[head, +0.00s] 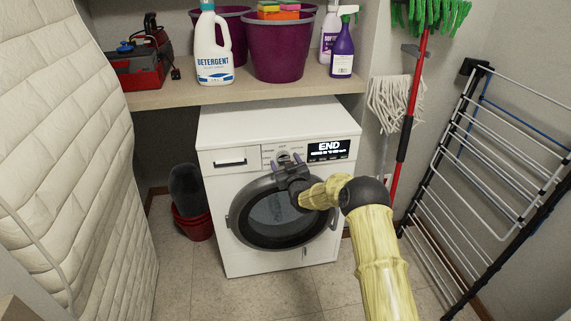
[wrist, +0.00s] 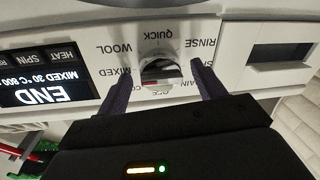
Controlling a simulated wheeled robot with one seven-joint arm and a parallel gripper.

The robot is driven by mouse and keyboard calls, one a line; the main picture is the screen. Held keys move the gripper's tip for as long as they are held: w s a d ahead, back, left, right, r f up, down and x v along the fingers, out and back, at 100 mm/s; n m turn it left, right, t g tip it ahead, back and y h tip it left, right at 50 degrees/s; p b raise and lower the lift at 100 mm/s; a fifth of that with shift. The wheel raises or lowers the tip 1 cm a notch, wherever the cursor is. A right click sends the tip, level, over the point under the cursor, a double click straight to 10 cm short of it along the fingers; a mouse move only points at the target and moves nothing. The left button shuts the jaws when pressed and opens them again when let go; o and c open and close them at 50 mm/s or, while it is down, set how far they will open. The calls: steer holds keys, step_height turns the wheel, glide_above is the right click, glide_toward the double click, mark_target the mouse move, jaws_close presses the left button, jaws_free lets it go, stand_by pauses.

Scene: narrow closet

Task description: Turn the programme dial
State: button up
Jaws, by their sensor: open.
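The white washing machine (head: 270,125) stands under the shelf, its round door shut. Its programme dial (wrist: 161,72) is a round knob with a red mark, ringed by words such as WOOL, QUICK, RINSE and MIXED. The display (wrist: 45,82) reads END and MIXED 30 °C; in the head view the display (head: 329,149) also shows END. My gripper (wrist: 165,75) is open, with one finger on each side of the dial and a gap to it on both sides. In the head view my gripper (head: 288,161) is at the control panel and partly covers the dial.
The detergent drawer (wrist: 277,54) is beside the dial. A shelf (head: 180,95) with detergent and purple buckets overhangs the machine. A drying rack (head: 480,150) and a mop (head: 395,105) stand at right, a padded mattress (head: 70,150) at left. The floor in front is clear.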

steer(key=shift+c, duration=0.4)
steer(key=c, duration=0.9)
